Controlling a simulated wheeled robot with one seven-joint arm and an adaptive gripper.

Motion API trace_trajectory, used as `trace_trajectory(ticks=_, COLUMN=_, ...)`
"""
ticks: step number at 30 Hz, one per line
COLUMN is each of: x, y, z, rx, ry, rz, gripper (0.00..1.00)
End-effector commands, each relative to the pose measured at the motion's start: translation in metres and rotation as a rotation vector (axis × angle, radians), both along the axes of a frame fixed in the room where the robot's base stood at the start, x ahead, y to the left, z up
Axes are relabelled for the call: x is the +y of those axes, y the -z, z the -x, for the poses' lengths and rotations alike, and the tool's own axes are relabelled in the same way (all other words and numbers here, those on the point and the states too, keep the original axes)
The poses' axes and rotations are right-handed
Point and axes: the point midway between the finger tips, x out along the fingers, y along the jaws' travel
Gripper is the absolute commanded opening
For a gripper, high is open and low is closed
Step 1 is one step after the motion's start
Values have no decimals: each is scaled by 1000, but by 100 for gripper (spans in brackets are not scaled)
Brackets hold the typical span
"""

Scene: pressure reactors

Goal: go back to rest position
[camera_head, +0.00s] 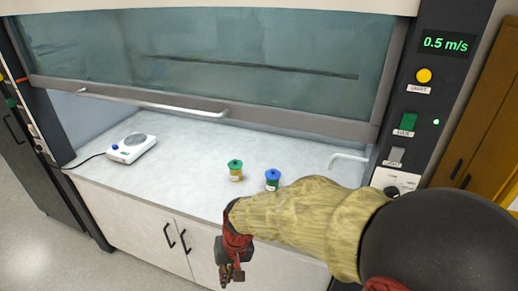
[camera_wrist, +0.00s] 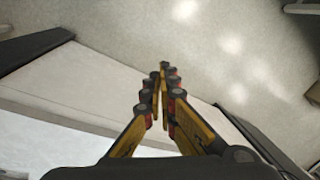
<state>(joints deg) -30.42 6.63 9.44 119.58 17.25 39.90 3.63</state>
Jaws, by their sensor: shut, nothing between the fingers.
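My gripper (camera_head: 230,273) hangs in front of the fume hood's cabinet, below the front edge of the worktop. In the wrist view my gripper (camera_wrist: 164,75) has its yellow fingers together at the tips, shut with nothing between them, and the floor shows beyond. My arm reaches in from the lower right of the head view, in a tan sleeve. A green-capped jar (camera_head: 235,171) and a blue-capped jar (camera_head: 272,180) stand upright on the worktop, apart from my gripper.
The fume hood sash (camera_head: 200,55) is partly raised above the white worktop (camera_head: 185,185). A hotplate stirrer (camera_head: 132,148) stands at the left of the worktop. The cabinet doors (camera_head: 150,235) are shut. Open floor (camera_head: 45,245) lies at the lower left. A control panel is at the right.

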Motion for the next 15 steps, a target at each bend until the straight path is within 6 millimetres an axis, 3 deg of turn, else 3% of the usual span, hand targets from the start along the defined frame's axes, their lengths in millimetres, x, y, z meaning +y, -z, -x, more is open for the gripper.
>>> trace_trajectory(ticks=1, x=-23, y=-17, z=7, rx=-16, ry=-10, rz=11, gripper=0)
trace_trajectory(ticks=6, x=-94, y=-57, z=35, rx=-56, ry=-37, rz=64, gripper=0)
trace_trajectory(ticks=15, x=-197, y=-111, z=85, rx=-178, ry=24, rz=140, gripper=0)
